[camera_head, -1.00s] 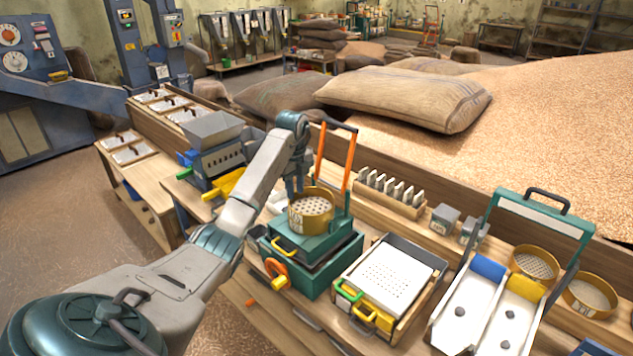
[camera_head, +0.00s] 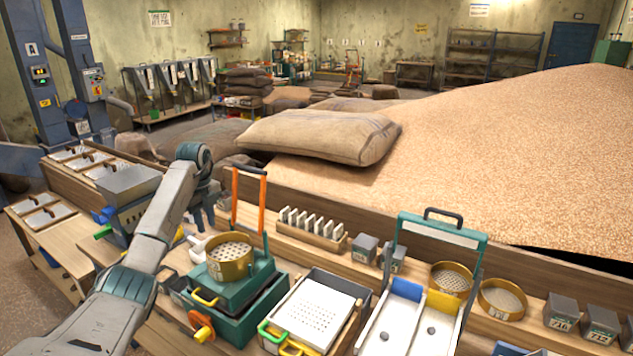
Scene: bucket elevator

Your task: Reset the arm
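My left arm comes in from the lower left, bends at the wrist and points down. Its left gripper (camera_head: 205,212) hangs just left of the brass sieve (camera_head: 230,257) and appears apart from it. The fingers are small and dark, so whether they are open or shut cannot be made out. The sieve sits on the green machine (camera_head: 237,293), which has an upright orange-railed handle (camera_head: 249,203) behind it and an orange crank (camera_head: 201,327) in front. My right gripper is not in view.
A perforated white tray (camera_head: 313,312) and a two-channel tray with a green handle frame (camera_head: 441,229) stand to the right. More sieves (camera_head: 503,298) and grey weights (camera_head: 561,312) line the bench. A grey hopper (camera_head: 128,188) is at left. Sacks (camera_head: 321,136) and a grain heap lie behind.

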